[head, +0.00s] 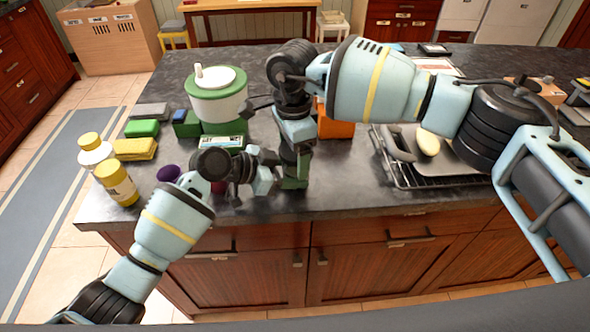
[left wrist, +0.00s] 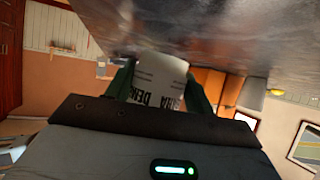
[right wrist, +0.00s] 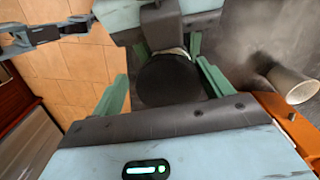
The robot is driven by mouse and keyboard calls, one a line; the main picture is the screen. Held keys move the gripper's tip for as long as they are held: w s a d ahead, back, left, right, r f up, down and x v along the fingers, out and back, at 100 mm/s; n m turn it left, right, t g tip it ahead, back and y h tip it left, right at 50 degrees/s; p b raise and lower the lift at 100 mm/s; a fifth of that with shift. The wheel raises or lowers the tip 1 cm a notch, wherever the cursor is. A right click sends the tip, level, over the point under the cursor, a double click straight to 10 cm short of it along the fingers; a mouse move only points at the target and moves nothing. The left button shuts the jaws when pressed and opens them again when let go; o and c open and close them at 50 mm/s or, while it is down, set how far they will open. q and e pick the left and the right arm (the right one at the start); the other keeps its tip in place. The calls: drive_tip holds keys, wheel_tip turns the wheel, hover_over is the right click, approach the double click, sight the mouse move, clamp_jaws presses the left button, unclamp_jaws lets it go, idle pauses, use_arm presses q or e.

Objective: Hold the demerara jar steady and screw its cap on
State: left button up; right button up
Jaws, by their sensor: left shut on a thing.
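The demerara jar (left wrist: 160,80) shows its white label in the left wrist view, between the green fingers of my left gripper (left wrist: 162,88). The left gripper is shut on the jar just above the counter. In the right wrist view a dark round cap (right wrist: 170,82) lies over the jar's top, with a pale rim showing behind it. I cannot tell how firmly it sits. My right gripper (right wrist: 165,88) is above it with its fingers spread on either side, apart from the cap. In the head view my right gripper (head: 296,182) points down and the arms hide the jar.
An oven tray on a rack (head: 465,160) lies on the right. A pale cup (right wrist: 290,85) is near my right gripper.

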drive_tip(key=shift+n, duration=0.3)
drive_tip(key=n, duration=0.3)
drive_tip(key=shift+n, duration=0.7)
